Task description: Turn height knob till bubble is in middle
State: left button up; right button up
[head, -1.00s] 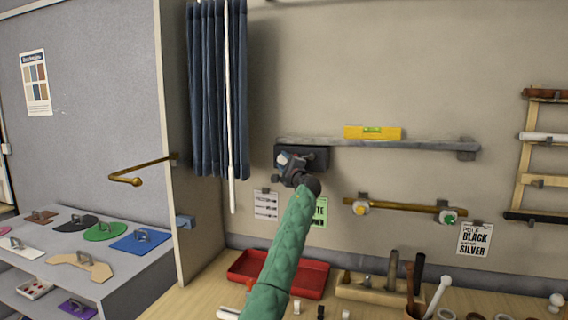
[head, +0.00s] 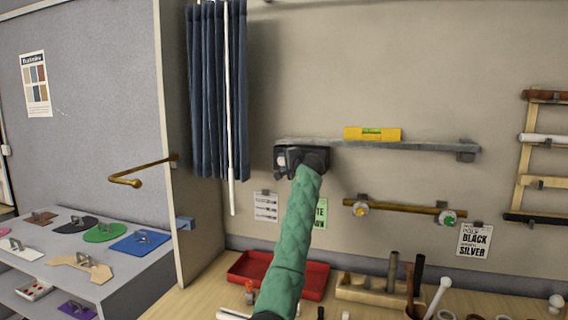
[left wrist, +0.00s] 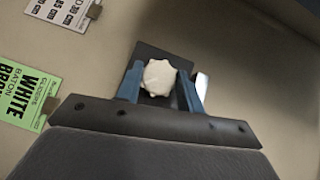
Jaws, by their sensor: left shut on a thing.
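The height knob (left wrist: 159,77) is off-white with a lobed rim, and sits on a dark block in the left wrist view. My left gripper (left wrist: 160,88) has its two blue fingers on either side of the knob, shut on it. In the head view my left gripper (head: 290,160) is at the dark block under the left end of a grey rail (head: 420,147), mostly covering the knob. A yellow spirit level (head: 390,134) lies on the rail. Its green vial (head: 372,131) shows, but the bubble is too small to place. My right gripper is not in view.
A brass rod (head: 400,206) with two round knobs is mounted below the rail. A blue curtain (head: 215,90) hangs left of my arm. A red tray (head: 250,268) and a wooden tool holder (head: 370,290) stand on the table below.

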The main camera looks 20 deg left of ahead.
pick_arm(q)
jog(key=shift+n+g+h, duration=0.3)
jog(key=shift+n+h, duration=0.3)
jog(key=shift+p, duration=0.3)
jog(key=shift+n+h, duration=0.3)
jog(key=shift+h, duration=0.1)
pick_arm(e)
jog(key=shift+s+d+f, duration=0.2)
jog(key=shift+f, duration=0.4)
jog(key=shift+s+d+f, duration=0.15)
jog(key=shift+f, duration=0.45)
pick_arm(q)
jog(key=o, duration=1)
